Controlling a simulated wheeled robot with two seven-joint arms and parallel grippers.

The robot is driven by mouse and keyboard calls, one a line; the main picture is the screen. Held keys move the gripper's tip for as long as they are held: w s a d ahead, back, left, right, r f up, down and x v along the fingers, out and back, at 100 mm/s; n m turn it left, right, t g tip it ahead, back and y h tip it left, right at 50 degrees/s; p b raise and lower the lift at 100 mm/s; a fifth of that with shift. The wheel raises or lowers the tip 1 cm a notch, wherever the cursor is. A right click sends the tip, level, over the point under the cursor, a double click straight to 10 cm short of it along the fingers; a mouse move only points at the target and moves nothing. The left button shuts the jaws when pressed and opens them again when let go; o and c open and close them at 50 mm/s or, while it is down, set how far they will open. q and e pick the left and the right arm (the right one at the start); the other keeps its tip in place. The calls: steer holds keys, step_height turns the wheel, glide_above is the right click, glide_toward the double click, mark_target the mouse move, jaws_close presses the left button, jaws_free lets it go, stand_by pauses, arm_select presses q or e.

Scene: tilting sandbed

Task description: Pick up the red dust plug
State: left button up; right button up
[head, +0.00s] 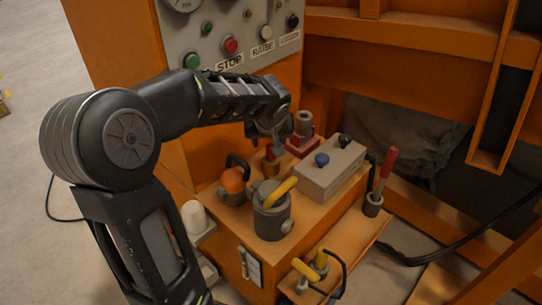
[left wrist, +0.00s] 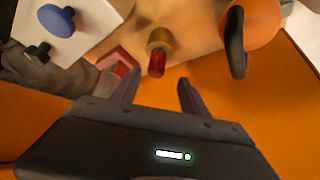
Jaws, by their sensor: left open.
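The red dust plug (left wrist: 157,63) shows in the left wrist view as a short red cylinder on a brass-coloured fitting (left wrist: 160,38). In the head view the plug (head: 271,155) is a small red piece on the orange bench top, partly behind my left gripper. My left gripper (head: 277,148) hangs above the bench top beside it. In the left wrist view its two fingers (left wrist: 156,88) are apart and empty, and the plug lies just beyond the fingertips, between them in the picture. I cannot tell the exact gap. My right gripper is not in view.
A grey box with a blue knob (head: 321,160) stands right of the gripper. A red-based grey fitting (head: 303,140) is close behind. An orange pot with a black handle (head: 233,182) and a grey canister with a yellow handle (head: 271,218) stand in front. A control panel (head: 230,45) rises behind.

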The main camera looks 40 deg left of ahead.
mark_target(271, 157)
arm_select(q)
steer(key=shift+w+a+f, duration=0.15)
steer(key=shift+f, duration=0.25)
steer(key=shift+f, duration=0.1)
steer(key=x, duration=0.5)
steer(key=shift+w+d+b, duration=0.25)
steer(key=shift+b, duration=0.15)
steer(key=shift+c, duration=0.4)
jaws_close()
